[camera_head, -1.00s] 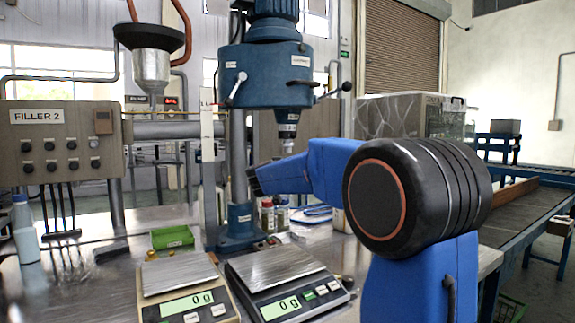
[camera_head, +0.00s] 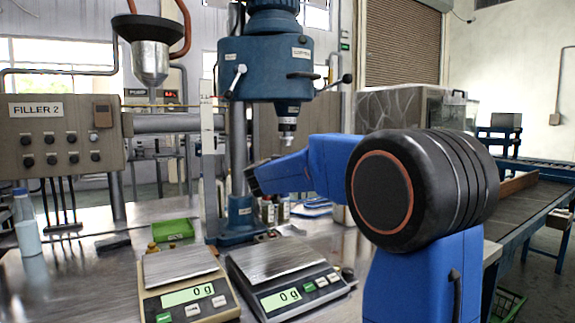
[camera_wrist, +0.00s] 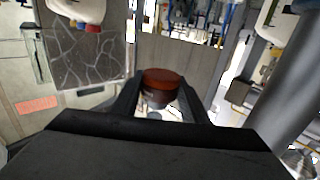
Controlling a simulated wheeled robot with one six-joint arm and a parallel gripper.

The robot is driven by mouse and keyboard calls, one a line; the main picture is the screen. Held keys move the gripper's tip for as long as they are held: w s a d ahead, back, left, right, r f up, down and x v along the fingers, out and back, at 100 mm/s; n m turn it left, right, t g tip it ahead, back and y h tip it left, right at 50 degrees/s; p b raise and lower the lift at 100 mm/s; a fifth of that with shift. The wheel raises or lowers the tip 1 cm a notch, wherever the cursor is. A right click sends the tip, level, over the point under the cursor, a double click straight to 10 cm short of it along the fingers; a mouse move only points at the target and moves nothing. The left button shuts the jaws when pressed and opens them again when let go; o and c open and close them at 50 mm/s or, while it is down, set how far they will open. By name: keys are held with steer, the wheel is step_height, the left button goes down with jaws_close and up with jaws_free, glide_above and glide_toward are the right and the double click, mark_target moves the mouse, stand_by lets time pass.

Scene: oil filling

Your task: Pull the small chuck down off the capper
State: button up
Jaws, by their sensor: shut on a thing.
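In the wrist view my gripper (camera_wrist: 160,102) is shut on a round piece with a rust-red end and a dark side, which looks like the small chuck (camera_wrist: 162,78). The two dark fingers press it from both sides. In the head view the blue capper (camera_head: 268,70) has a short silver spindle end (camera_head: 287,128) under its head, just above my blue arm. My fingers are not clear in the head view. I cannot tell whether the held piece still touches the spindle.
Two scales (camera_head: 188,298) and (camera_head: 296,296) stand on the metal table in front of the capper, both reading 0 g. The capper's column (camera_head: 238,150) stands close to my arm.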

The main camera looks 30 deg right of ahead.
steer(key=v, duration=1.1)
steer(key=shift+s+a, duration=0.2)
steer(key=shift+s, duration=0.05)
stand_by(0.6)
